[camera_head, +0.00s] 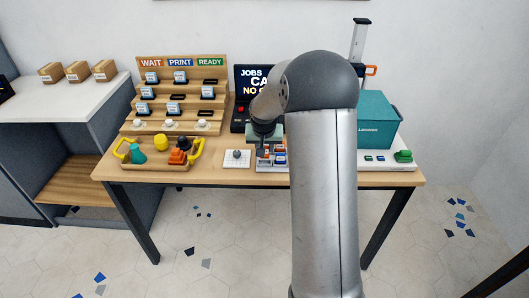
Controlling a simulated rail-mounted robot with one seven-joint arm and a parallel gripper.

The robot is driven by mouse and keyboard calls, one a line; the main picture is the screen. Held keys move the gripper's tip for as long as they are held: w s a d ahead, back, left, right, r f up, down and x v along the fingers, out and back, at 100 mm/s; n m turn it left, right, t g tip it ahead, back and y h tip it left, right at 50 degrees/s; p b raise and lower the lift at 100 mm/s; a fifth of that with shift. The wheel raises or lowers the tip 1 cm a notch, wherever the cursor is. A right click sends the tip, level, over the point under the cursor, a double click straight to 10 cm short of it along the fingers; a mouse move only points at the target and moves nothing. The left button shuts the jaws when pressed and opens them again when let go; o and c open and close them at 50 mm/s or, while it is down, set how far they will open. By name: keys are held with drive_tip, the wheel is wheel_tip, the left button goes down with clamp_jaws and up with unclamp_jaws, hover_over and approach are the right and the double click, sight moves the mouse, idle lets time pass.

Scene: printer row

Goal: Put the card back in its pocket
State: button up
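A wooden stepped rack (128,128) stands at the back left of the table, headed WAIT, PRINT and READY. Small white and blue cards stand in some of its pockets, such as a card (152,77) under WAIT and a card (180,77) under PRINT. My gripper (262,149) points down at mid-table, right of the rack, over a small red, white and blue item group (265,162). My arm partly covers this spot. I cannot tell whether the fingers are open or hold a card.
A dark screen (241,98) reading JOBS stands behind my gripper. A wooden tray (150,166) of coloured printed shapes lies front left, a white plate (230,163) mid-table. A teal printer (378,128) stands right, partly behind my arm. A white counter (60,98) with boxes is far left.

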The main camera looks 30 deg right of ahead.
drive_tip(key=shift+f, duration=1.3)
drive_tip(key=shift+f, duration=0.2)
drive_tip(key=o, duration=0.7)
drive_tip(key=shift+o, duration=0.2)
